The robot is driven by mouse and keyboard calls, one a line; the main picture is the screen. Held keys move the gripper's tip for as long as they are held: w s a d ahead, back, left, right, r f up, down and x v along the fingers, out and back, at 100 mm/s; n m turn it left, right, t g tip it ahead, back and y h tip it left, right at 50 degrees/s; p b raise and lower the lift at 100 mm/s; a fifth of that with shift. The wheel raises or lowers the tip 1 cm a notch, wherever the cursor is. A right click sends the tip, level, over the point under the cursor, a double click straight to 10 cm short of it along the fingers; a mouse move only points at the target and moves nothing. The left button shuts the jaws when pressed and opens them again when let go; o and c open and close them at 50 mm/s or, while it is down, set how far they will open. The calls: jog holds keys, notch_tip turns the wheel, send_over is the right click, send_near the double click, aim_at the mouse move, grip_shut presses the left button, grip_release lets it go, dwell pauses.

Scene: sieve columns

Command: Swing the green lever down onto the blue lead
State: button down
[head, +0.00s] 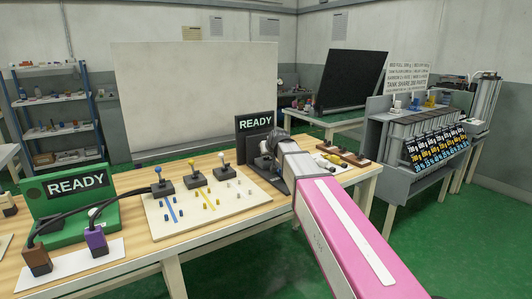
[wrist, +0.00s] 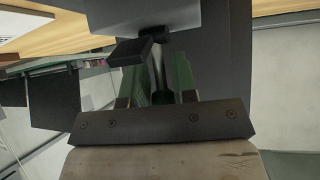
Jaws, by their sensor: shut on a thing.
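In the head view my gripper (head: 270,146) is at the dark station with a READY screen (head: 256,123), on the right part of the bench. In the wrist view my gripper (wrist: 164,82) is shut on a slim dark shaft (wrist: 158,68), which I take for the lever. Green surfaces show on both sides of it; I cannot tell whether they belong to the lever or the fingers. A dark block (wrist: 131,51) and a grey block (wrist: 150,15) lie just beyond. The lever is hidden by my arm in the head view. I cannot make out a blue lead there.
Left of my gripper, a pale board (head: 220,213) carries several small knobbed levers and coloured pegs. A green READY unit (head: 72,205) with black cables, a brown plug (head: 37,261) and a purple plug (head: 96,241) stand farther left. A wooden strip (head: 345,154) lies right of my arm.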

jog(key=shift+s+d+t+y, duration=0.1)
jog(key=shift+s+t+y, duration=0.15)
jog(key=shift+t+y, duration=0.2)
jog(key=shift+t, duration=0.25)
jog(key=c, duration=0.9)
grip_release()
jog(key=shift+c, duration=0.2)
jog(key=shift+s, duration=0.1)
jog(key=v, duration=1)
jog(key=shift+s+r, duration=0.15)
jog(key=shift+s, duration=0.1)
jog(key=shift+d, duration=0.15)
